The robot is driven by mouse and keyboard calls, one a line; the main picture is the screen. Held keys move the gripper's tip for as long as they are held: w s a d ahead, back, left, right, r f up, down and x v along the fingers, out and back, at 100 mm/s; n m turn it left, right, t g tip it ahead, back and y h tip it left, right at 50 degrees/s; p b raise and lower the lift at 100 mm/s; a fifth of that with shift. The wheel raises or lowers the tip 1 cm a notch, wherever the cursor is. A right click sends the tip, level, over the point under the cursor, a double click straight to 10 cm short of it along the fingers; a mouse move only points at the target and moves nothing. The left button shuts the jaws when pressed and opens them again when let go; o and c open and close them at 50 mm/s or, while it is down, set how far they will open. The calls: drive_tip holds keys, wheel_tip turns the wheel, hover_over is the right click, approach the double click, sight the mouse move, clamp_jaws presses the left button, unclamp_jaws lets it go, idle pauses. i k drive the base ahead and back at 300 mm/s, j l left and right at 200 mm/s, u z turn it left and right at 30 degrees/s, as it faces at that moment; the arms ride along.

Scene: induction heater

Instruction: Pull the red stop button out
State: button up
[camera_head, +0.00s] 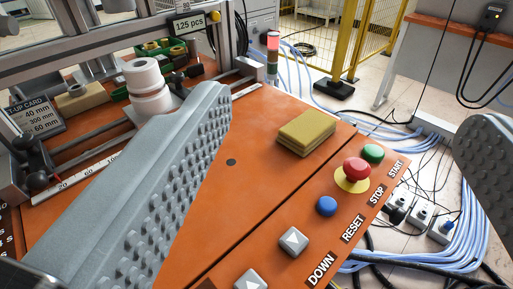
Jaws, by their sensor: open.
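The red stop button (357,169) is a mushroom-shaped knob on a yellow round base on the orange panel, beside the label STOP. My gripper (345,150) is open, with one studded grey finger at the left of the picture and the other at the right edge. The red button shows in the gap between the fingers, nearer the right one. Neither finger appears to touch it. How far the fingertips are from it in depth I cannot tell.
A green START button (373,153) and a blue RESET button (326,206) sit close to the red one. A white arrow button (293,240) is nearer. A yellow sponge-like block (307,132) lies behind. Blue cables (440,195) and sockets lie beyond the panel's right edge.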

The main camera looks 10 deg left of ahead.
sight(355, 168)
drive_tip(key=k+j+u, duration=0.35)
drive_tip(key=l+u, duration=0.5)
drive_tip(key=l, duration=0.2)
drive_tip(key=k+j+z, duration=0.5)
drive_tip(key=j, duration=0.2)
drive_tip(key=i, duration=0.1)
